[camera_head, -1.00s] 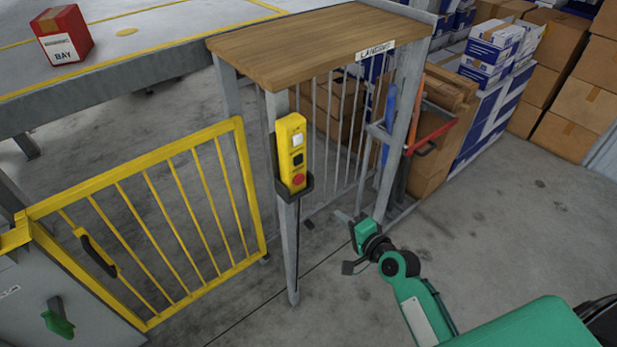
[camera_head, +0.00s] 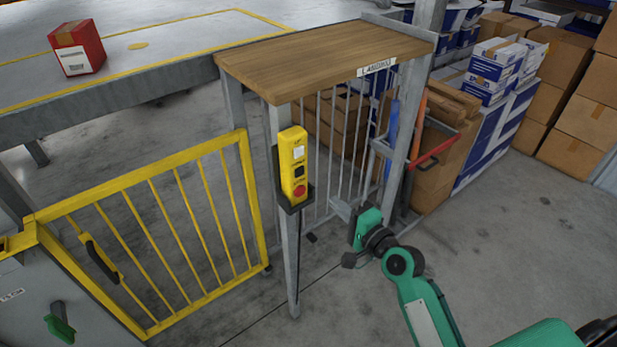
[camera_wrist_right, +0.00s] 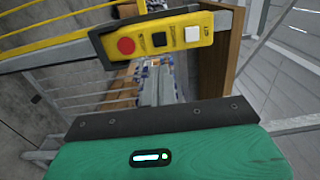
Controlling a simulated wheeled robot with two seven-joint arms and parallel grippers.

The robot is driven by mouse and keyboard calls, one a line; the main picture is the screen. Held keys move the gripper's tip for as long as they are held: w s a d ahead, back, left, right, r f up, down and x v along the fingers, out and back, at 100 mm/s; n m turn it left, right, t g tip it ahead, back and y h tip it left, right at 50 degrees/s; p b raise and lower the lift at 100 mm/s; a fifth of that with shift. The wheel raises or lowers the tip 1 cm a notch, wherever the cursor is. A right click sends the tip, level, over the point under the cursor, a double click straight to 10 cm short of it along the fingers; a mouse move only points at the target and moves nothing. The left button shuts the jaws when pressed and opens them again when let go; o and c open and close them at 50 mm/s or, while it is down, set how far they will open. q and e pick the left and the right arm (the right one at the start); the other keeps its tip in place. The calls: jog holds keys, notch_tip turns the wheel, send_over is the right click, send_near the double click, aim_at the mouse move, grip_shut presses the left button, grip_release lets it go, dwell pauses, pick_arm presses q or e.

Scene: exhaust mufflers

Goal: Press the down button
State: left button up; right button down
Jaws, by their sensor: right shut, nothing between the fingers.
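A yellow control box (camera_head: 292,165) hangs in a dark holder on a grey post below the wooden top. It carries a white button (camera_head: 298,152), a black button (camera_head: 299,171) and a red round button (camera_head: 300,191). In the right wrist view the box lies sideways, with the red button (camera_wrist_right: 126,46) left, the black button (camera_wrist_right: 158,39) in the middle and the white button (camera_wrist_right: 192,34) right. My right gripper (camera_head: 338,206) is shut and empty, right of the box's lower end and apart from it. My left gripper is not in view.
A yellow barred gate (camera_head: 175,225) stands left of the post. A wooden-topped stand (camera_head: 325,55) with grey bars (camera_head: 345,140) is behind the box. Cardboard boxes (camera_head: 570,100) are stacked at the back right. The floor (camera_head: 520,240) at right is clear.

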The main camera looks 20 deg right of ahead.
aim_at(301, 172)
jog(key=p+x, duration=0.3)
jog(key=x, duration=0.8)
jog(key=shift+w+a, duration=0.1)
jog(key=shift+w, duration=0.25)
jog(key=shift+w, duration=0.1)
